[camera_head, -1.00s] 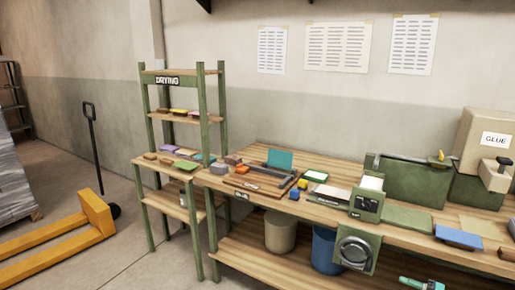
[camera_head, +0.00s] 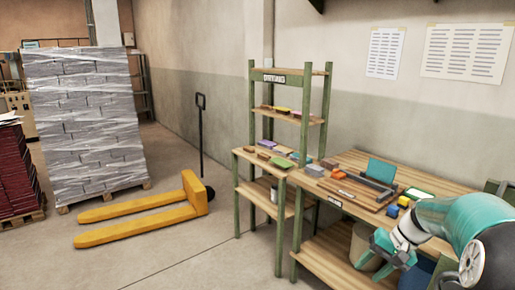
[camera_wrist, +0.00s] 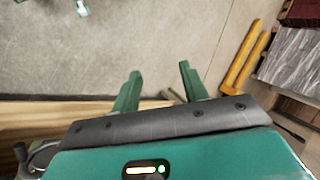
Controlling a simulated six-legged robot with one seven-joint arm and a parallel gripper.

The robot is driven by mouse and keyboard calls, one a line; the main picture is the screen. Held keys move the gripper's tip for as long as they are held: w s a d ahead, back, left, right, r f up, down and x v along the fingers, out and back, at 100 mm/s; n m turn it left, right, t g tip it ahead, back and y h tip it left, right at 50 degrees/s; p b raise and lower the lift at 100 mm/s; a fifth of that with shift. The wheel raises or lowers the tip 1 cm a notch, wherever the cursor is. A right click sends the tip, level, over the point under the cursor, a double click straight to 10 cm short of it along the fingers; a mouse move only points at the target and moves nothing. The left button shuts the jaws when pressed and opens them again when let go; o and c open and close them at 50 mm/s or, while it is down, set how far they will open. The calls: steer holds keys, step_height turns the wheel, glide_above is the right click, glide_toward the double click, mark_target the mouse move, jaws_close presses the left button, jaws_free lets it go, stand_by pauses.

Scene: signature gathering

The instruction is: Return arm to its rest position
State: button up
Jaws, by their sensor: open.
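My arm (camera_head: 455,215), teal and white, comes in from the right edge of the head view, in front of the workbench. My gripper (camera_head: 374,266) hangs low at its end, in front of the bench's front side. In the wrist view my gripper (camera_wrist: 160,75) shows two green fingers spread apart with nothing between them. Bare concrete floor (camera_wrist: 180,35) lies beyond the fingertips. A wooden edge (camera_wrist: 50,110) shows at the left of the wrist view, close to the gripper; I cannot tell whether it touches.
The workbench (camera_head: 350,157) holds a press, colored blocks and trays. A drying shelf (camera_head: 292,71) stands beside it. A bin (camera_head: 362,243) is partly behind my gripper. A yellow pallet jack (camera_head: 150,212) and wrapped pallet stack (camera_head: 85,120) stand left. The floor between is clear.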

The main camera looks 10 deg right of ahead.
steer(key=s+a+r+n+h, duration=0.1)
steer(key=s+a+r+h, duration=0.15)
steer(key=a, duration=0.45)
steer(key=s+a+r+n+h, duration=0.1)
steer(key=s+a+r+n, duration=0.2)
steer(key=a, duration=0.5)
steer(key=s+a+r+n+t+h, duration=0.1)
steer(key=s+a+r+n+t, duration=0.1)
steer(key=s+a, duration=0.7)
steer(key=shift+s+a+r+t+h, duration=0.2)
steer(key=shift+s+r+t+h, duration=0.3)
steer(key=shift+s, duration=0.55)
